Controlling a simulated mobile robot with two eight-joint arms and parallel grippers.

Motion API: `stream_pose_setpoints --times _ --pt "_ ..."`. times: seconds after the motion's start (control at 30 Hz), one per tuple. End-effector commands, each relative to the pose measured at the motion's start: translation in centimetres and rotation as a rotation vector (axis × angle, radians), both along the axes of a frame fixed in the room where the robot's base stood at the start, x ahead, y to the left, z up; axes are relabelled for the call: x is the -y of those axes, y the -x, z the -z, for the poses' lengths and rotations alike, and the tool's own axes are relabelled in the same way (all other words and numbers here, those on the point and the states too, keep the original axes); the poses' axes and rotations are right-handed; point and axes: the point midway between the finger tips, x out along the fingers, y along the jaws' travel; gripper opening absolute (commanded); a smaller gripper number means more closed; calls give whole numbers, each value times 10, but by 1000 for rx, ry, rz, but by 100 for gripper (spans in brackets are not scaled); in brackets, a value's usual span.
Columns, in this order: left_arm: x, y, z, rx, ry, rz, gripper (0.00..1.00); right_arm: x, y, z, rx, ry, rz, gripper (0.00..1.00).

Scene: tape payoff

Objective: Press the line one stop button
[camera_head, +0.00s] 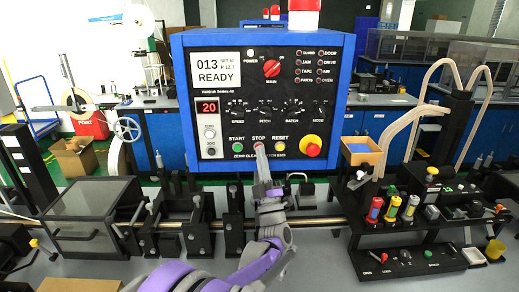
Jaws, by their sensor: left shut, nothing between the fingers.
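The blue-framed control panel (172,62) stands upright in the middle, its white display (216,72) reading "013 READY". A row of labels reads START, STOP and RESET. The green start button (238,148) and yellow reset button (279,148) show plainly. The stop button under the STOP label, between them, is mostly hidden behind my fingertips. My left gripper (261,158) is shut and empty, pointing up at that spot. I cannot tell whether it touches the button. My right gripper is not in view.
A red emergency knob on yellow (311,147) sits right of the reset button. A red main switch (271,68) is higher up. A metal rod (318,223) with black brackets runs below the panel. A black tool rack (390,255) stands at right, a dark clear-lidded box (92,208) at left.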

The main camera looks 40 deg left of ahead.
Motion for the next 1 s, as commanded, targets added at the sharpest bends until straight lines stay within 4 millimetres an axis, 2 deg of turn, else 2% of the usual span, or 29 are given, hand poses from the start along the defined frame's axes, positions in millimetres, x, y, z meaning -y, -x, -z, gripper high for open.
stream_pose_setpoints --times 0.57,1.0 --pt "8 9 0 1 0 1 0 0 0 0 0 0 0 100" --pt "37 42 0 0 1 2 0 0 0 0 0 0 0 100"
